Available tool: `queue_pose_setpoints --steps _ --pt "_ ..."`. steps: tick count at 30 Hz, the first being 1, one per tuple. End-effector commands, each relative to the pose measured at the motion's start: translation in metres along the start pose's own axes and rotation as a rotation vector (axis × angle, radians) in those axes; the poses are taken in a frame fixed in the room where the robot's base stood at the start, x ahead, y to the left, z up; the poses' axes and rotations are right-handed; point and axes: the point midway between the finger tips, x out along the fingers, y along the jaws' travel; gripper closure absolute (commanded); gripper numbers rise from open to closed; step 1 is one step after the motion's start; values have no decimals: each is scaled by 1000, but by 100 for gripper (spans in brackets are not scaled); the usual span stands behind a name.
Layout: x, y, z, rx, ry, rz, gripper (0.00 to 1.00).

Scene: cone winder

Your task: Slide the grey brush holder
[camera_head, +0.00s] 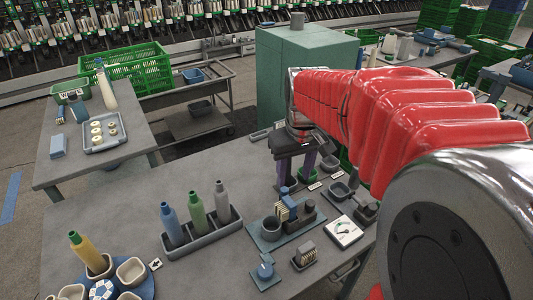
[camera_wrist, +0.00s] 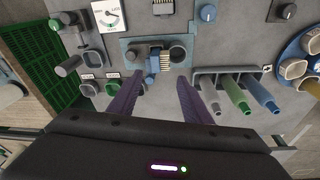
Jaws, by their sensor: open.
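My gripper (camera_head: 295,178) is open, its two purple fingers pointing down over the table, also seen in the wrist view (camera_wrist: 159,82). Past the fingertips is a blue plate (camera_wrist: 160,41) bearing an upright piece with pale comb-like bristles (camera_wrist: 155,61) between two dark round parts. This looks like the brush holder, though I cannot be sure which part is the grey holder. In the head view the bristled piece (camera_head: 285,209) stands on the blue plate (camera_head: 286,237), just below and in front of the fingers. Nothing is between the fingers.
A grey rack (camera_head: 203,236) with several coloured bottles stands left of the plate. A white dial card (camera_head: 343,231), a ridged grey block (camera_head: 305,256) and a blue knob (camera_head: 266,269) are close by. A green cabinet (camera_head: 304,80) stands behind. Bare table lies behind the rack.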

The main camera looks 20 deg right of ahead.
Motion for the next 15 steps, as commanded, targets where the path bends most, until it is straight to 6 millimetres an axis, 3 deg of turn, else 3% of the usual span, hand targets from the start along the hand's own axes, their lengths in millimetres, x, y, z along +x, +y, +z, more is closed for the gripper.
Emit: queue_pose_setpoints --steps 9,15 --pt "47 60 -31 32 -117 -18 56" --pt "70 87 -39 42 -160 -31 56"
